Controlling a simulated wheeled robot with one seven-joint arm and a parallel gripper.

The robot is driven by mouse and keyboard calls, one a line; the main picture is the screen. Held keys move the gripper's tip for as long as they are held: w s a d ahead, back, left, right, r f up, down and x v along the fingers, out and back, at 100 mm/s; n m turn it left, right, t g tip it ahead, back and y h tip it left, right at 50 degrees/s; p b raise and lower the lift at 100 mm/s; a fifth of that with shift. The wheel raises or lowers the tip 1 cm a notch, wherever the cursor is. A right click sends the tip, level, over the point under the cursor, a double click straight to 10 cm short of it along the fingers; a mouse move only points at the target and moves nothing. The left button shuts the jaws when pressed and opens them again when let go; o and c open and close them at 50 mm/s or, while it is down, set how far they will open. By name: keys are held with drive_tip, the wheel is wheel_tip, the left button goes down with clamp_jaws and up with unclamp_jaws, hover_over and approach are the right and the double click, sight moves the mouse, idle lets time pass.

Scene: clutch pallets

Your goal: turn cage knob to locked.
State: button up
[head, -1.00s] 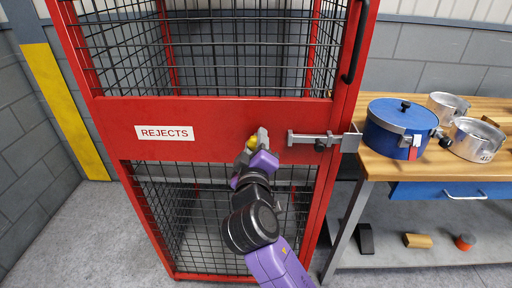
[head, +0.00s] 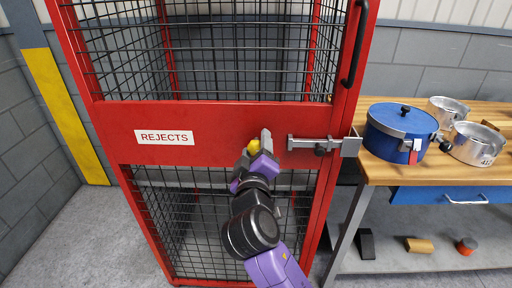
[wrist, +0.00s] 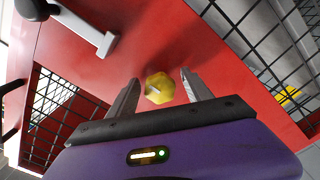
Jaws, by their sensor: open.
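The cage knob (wrist: 159,88) is yellow, with a pale mark on its face, and sits on the red cross panel (head: 220,118) of the cage door. In the head view the knob (head: 253,147) is partly hidden by my gripper (head: 259,144). In the wrist view my gripper (wrist: 160,93) is open, with one finger on each side of the knob and a visible gap on both sides. The fingertips point at the panel. I cannot tell how far they are from it.
A grey slide bolt (head: 312,144) is on the door right of the knob. A black handle (head: 356,45) is above it. A workbench (head: 385,172) at the right holds a blue pot (head: 400,130) and metal pots (head: 475,142). A REJECTS label (head: 164,138) is on the panel.

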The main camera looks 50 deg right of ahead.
drive_tip(key=v, duration=0.7)
drive_tip(key=shift+s+a+b, duration=0.25)
drive_tip(key=shift+a+b, duration=0.05)
drive_tip(key=shift+b, duration=0.1)
